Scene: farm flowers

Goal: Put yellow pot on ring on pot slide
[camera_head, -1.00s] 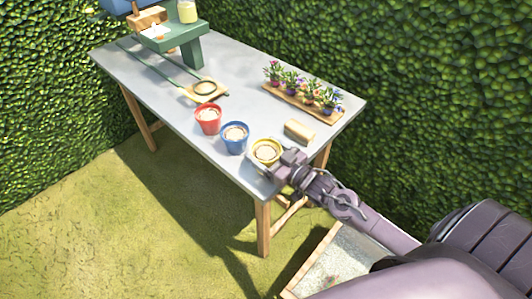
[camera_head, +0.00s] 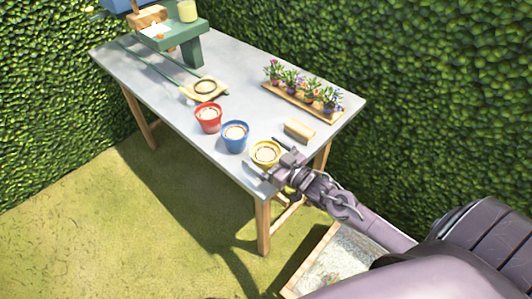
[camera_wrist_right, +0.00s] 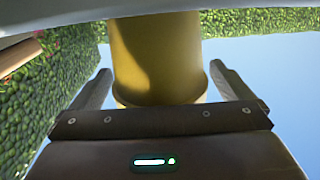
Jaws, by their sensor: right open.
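The yellow pot (camera_head: 265,152) stands upright near the front right corner of the table, filled with pale soil. My right gripper (camera_head: 264,157) is open, with its fingers on either side of the yellow pot. In the right wrist view the yellow pot (camera_wrist_right: 155,55) shows between the two spread fingers (camera_wrist_right: 158,85), with gaps to both. The ring looks empty. My left gripper is out of view.
A blue pot (camera_head: 235,137) and a red pot (camera_head: 208,118) stand between the yellow pot and the slide. A wooden block (camera_head: 299,130) lies behind the yellow pot. A wooden tray (camera_head: 290,103) holds several small flowers. A green stand (camera_head: 180,37) is at the back left.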

